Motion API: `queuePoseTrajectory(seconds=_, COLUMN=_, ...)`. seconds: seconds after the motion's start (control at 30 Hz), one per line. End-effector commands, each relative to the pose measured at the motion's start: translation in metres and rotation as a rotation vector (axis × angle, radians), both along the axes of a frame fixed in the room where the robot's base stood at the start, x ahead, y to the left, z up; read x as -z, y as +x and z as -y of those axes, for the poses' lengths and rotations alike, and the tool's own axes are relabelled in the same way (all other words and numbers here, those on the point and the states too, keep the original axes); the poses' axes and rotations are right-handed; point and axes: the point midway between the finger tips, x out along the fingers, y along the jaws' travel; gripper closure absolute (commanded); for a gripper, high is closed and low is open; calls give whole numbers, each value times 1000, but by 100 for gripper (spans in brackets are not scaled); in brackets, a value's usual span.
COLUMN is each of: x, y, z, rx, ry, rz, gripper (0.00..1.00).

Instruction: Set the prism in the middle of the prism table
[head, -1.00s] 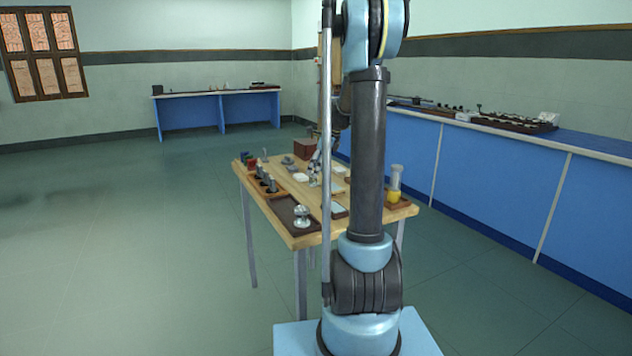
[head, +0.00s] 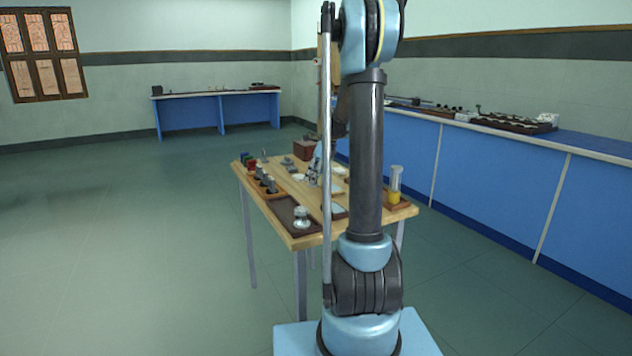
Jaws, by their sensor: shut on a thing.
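My gripper (head: 314,173) is small in the head view, low over the middle of the wooden table, partly hidden by my own arm. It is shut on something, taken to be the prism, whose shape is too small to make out. A small grey round-topped stand (head: 287,161) is on the table, left of and behind the gripper; I cannot tell whether it is the prism table. A silvery round piece (head: 302,218) sits in a dark tray at the near left corner.
The wooden table (head: 294,236) also holds a rack with dark cylinders (head: 266,180), a brown box (head: 303,149) and a cylinder with yellow liquid (head: 395,186) at right. A blue bench (head: 490,180) runs along the right wall. Floor at left is clear.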

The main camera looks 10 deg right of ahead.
Motion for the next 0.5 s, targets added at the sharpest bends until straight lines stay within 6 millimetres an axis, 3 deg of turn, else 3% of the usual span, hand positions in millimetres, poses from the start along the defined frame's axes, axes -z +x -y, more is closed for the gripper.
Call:
queuePoseTrajectory(seconds=0.27, x=-13, y=0, z=0, rx=0, ry=0, rz=0, gripper=94)
queuePoseTrajectory(seconds=0.5, x=-53, y=-1, z=0, rx=0, ry=0, rz=0, gripper=94)
